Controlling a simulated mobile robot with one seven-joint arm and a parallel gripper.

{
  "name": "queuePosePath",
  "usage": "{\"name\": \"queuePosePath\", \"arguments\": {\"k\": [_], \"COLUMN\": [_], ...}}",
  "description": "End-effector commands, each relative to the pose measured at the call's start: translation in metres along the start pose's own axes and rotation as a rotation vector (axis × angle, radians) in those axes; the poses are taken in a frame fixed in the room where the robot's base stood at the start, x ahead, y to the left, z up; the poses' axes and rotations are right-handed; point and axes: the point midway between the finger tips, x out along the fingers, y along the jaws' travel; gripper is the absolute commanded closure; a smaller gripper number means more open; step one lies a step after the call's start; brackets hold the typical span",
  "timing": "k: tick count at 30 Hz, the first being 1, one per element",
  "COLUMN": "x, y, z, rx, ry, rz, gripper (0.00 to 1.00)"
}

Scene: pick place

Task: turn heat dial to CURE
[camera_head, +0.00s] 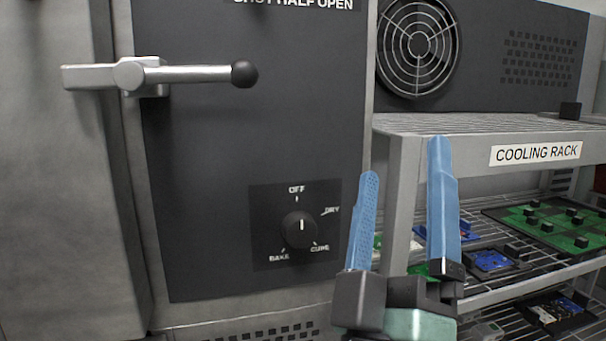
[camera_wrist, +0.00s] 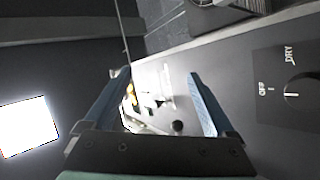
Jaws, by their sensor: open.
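The heat dial (camera_head: 299,230) is a round black knob on a dark panel, with OFF above, DRY at upper right, CURE at lower right and BAKE at lower left. Its white mark points up, toward OFF. In the wrist view the dial (camera_wrist: 298,92) shows at the right edge, partly cut off, with OFF and DRY readable. My gripper (camera_head: 404,165) has blue fingers, spread apart and empty, to the right of the dial and not touching it. In the wrist view its fingertips (camera_wrist: 160,74) are apart, with the dial well to their right.
A lever handle (camera_head: 190,75) with a black ball end sticks out above the dial. The cooling rack (camera_head: 405,150) stands close on the right behind my gripper, holding several circuit boards (camera_head: 550,222). A round fan grille (camera_head: 418,45) is above it. The panel around the dial is clear.

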Motion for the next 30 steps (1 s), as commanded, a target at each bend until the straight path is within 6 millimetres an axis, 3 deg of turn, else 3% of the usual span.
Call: {"name": "queuePosePath", "arguments": {"k": [1,6,16,23,30], "x": [0.017,0.032,0.037,0.015,-0.034], "y": [0.008,0.008,-0.011,-0.034,-0.056], "z": [-0.002,0.006,0.015,0.017,0.013], "rx": [-0.102,-0.46,-1.111,-1.49,-1.772], "ry": [-0.009,0.003,0.14,0.344,0.652], "rz": [-0.01,-0.046,-0.198,-0.344,-0.489], "gripper": [0.1,0.1,0.1,0.1,0.1]}}
